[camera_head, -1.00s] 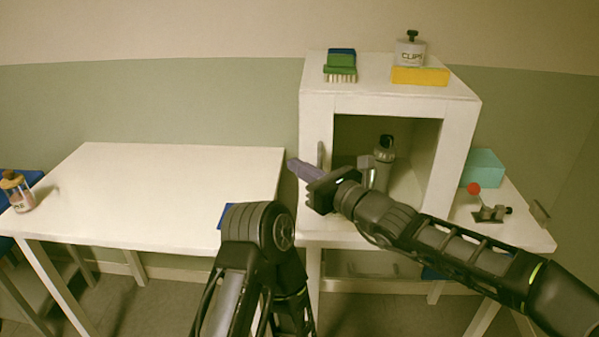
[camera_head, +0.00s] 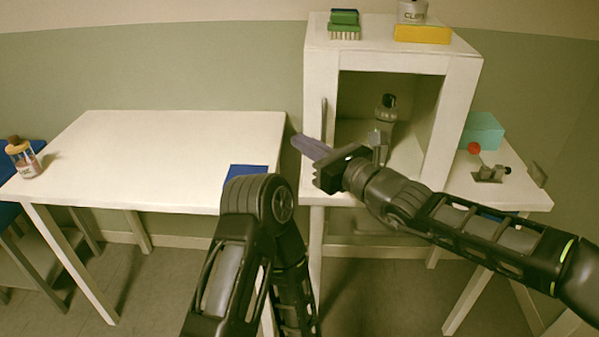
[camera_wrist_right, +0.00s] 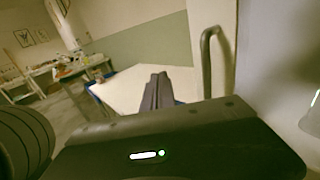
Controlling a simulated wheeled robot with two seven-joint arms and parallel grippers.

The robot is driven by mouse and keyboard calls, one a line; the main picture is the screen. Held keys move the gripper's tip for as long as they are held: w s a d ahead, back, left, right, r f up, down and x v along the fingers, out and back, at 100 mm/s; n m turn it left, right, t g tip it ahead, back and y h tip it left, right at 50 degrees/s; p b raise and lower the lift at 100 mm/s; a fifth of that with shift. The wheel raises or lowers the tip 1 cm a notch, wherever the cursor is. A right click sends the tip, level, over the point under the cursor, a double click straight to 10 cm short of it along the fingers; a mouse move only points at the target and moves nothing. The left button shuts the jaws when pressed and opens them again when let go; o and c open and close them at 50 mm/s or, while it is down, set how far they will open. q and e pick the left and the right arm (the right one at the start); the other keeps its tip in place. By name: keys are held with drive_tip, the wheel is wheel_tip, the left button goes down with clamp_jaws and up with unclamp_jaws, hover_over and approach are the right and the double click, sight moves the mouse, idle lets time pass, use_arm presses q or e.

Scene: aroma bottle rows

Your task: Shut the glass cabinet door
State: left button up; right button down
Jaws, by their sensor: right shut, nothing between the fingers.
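The white cabinet (camera_head: 392,53) stands at centre right in the head view. Its white-framed front has a vertical handle (camera_head: 323,119) on the left side, and the handle also shows in the right wrist view (camera_wrist_right: 207,62). The front frame looks in line with the cabinet body; I see no clear gap, but my right arm hides its lower part. My right gripper (camera_head: 308,147) is shut and empty, its fingers pointing left in front of the frame, just below the handle. In the wrist view its fingers (camera_wrist_right: 156,92) are left of the handle, apart from it. My left gripper is not in view.
A grey bottle (camera_head: 386,118) stands inside the cabinet. A brush (camera_head: 344,24), a yellow block (camera_head: 422,34) and a labelled jar (camera_head: 411,11) are on top. A mostly clear white table (camera_head: 160,160) is at left, with a small bottle (camera_head: 23,157). A teal box (camera_head: 482,132) is at right.

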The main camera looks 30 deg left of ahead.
drive_tip(key=s+d+b, duration=0.1)
drive_tip(key=s+d, duration=0.1)
drive_tip(key=s, duration=0.4)
drive_tip(key=shift+s+d+r+b, duration=0.2)
drive_tip(key=shift+d+r+b, duration=0.05)
drive_tip(key=shift+d+b, duration=0.15)
drive_tip(key=shift+f, duration=0.1)
